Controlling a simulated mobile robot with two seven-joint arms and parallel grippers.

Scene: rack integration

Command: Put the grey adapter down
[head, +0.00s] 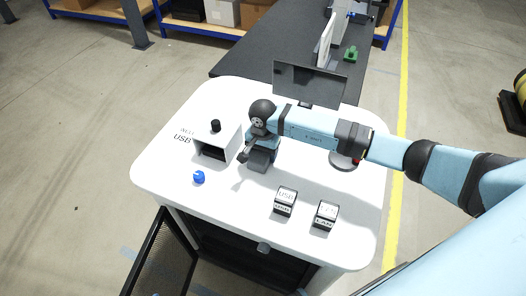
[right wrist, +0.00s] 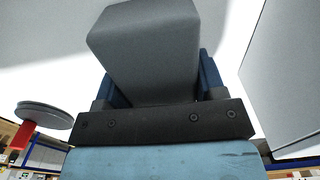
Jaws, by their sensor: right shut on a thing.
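The grey adapter (right wrist: 148,45) is a plain grey block held between the blue fingers of my right gripper (right wrist: 155,88) in the right wrist view. In the head view my right gripper (head: 262,146) points down over the white top, right of a white box. The grey adapter (head: 259,161) shows below it, close to the white surface; I cannot tell whether it touches. My left gripper is not in view.
The white top (head: 165,165) carries the open-fronted white box (head: 232,146), a blue piece (head: 199,177), a USB block (head: 285,202) and a LAN block (head: 325,215). A monitor (head: 309,82) stands behind. A black mesh door (head: 160,262) hangs open below. The front middle is clear.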

